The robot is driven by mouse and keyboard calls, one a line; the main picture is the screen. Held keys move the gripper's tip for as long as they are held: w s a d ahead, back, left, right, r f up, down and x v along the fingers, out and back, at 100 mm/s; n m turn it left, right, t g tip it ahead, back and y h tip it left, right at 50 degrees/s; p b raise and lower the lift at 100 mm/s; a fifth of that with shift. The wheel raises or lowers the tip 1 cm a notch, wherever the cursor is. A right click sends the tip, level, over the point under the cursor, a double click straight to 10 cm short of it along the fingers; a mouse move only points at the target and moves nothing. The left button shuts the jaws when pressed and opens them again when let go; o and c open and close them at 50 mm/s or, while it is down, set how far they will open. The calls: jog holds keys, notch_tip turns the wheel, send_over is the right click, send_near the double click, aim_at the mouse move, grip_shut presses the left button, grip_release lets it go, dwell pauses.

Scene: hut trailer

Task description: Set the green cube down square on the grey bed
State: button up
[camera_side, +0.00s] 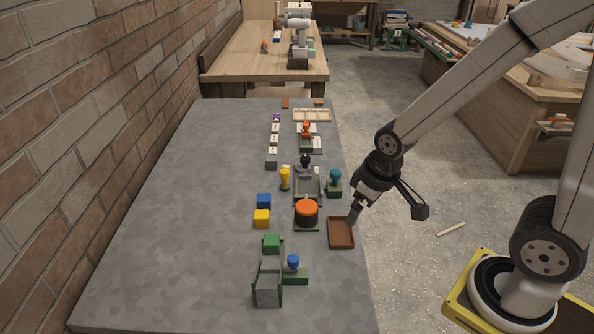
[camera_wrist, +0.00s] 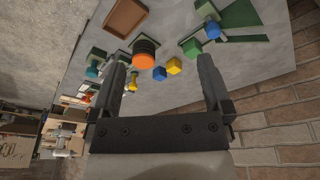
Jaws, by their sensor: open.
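The green cube (camera_side: 272,242) stands at the far end of a bed with a grey floor (camera_side: 268,290) and dark green side walls. I cannot tell whether the cube touches the bed. The cube also shows in the wrist view (camera_wrist: 192,48), beside the dark green walls. My gripper (camera_side: 354,215) is over the brown tray near the table's right edge, to the right of and beyond the cube. In the wrist view its two fingers (camera_wrist: 163,72) are spread apart with nothing held between them.
A blue-knobbed green block (camera_side: 294,269) stands right of the bed. A yellow cube (camera_side: 262,218), a blue cube (camera_side: 264,200) and an orange knob (camera_side: 306,207) are beyond the green cube. The brown tray (camera_side: 341,246) is at the right edge. The table's left side is clear.

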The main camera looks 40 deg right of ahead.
jog(key=w+a+f+n+g, duration=0.1)
jog(key=w+a+f+n, duration=0.2)
jog(key=w+n, duration=0.85)
jog(key=n+g, duration=0.1)
jog(key=n, duration=1.2)
send_over(271, 239)
jog(key=f, duration=0.7)
jog(key=shift+s+d+f, duration=0.15)
jog(key=shift+s+d, duration=0.15)
jog(key=shift+s, duration=0.05)
jog(key=shift+w+a+f+n+g, duration=0.25)
jog(key=shift+w+f+n+g, duration=0.1)
jog(key=shift+n, duration=0.4)
jog(key=shift+f, duration=0.1)
jog(key=shift+f, duration=1.2)
jog(key=shift+f, duration=2.6)
grip_shut()
